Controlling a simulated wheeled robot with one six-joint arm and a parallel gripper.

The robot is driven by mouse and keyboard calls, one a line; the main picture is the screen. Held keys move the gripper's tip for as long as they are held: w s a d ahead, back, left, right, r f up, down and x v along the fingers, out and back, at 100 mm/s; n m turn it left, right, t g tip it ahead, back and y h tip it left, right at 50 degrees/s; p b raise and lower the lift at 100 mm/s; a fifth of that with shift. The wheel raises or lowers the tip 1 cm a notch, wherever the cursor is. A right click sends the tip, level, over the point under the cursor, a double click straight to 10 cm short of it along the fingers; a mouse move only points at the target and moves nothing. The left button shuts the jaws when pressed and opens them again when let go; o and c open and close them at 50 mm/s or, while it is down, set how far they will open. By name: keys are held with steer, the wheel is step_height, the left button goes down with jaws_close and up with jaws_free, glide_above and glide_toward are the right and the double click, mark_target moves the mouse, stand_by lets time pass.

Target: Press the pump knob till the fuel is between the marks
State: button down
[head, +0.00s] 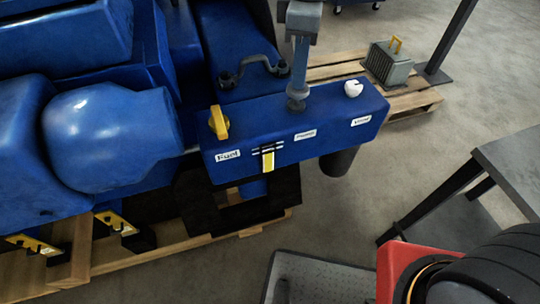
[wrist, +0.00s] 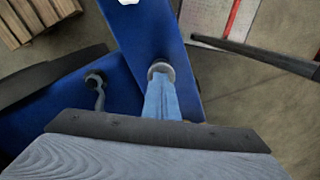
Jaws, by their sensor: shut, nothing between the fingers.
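The blue box (head: 240,140) on the engine carries the grey round pump knob (head: 297,103) on top; it also shows in the wrist view (wrist: 160,68). My gripper (head: 298,88) is shut and empty, pointing down with its fingertips at the knob. They look in contact, but I cannot tell how far the knob is pressed. The fuel gauge (head: 268,162) on the box's front has a yellow column. Its top is close to the pale marks (head: 267,150); the picture is too small to tell whether it lies between them.
A yellow lever (head: 220,122) stands left on the box, above a label reading Fuel. A white knob (head: 353,88) stands at the right end. A bent dark handle (head: 253,65) lies behind. A table (head: 515,165) stands right, with open floor between.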

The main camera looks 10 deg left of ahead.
step_height(320, 180, up, 7)
steer(key=p, duration=0.6)
steer(key=shift+f, duration=0.3)
steer(key=shift+d+f+m, duration=0.2)
steer(key=shift+d+m, duration=0.1)
steer(key=shift+d, duration=0.1)
steer(key=s+d+f+m+b, duration=0.1)
steer(key=d+f+m, duration=0.3)
steer(key=d+m, duration=0.2)
steer(key=d+f+m+t+b, duration=0.1)
steer(key=d+f+m, duration=0.4)
steer(key=d, duration=0.5)
steer(key=s+d+f+m+b, duration=0.1)
steer(key=d+f+m+b, duration=0.1)
steer(key=d+f+m, duration=0.2)
steer(key=d+m, duration=0.2)
steer(key=d, duration=0.1)
steer(key=shift+s+d+f+m, duration=0.35)
steer(key=shift+d+m, duration=0.05)
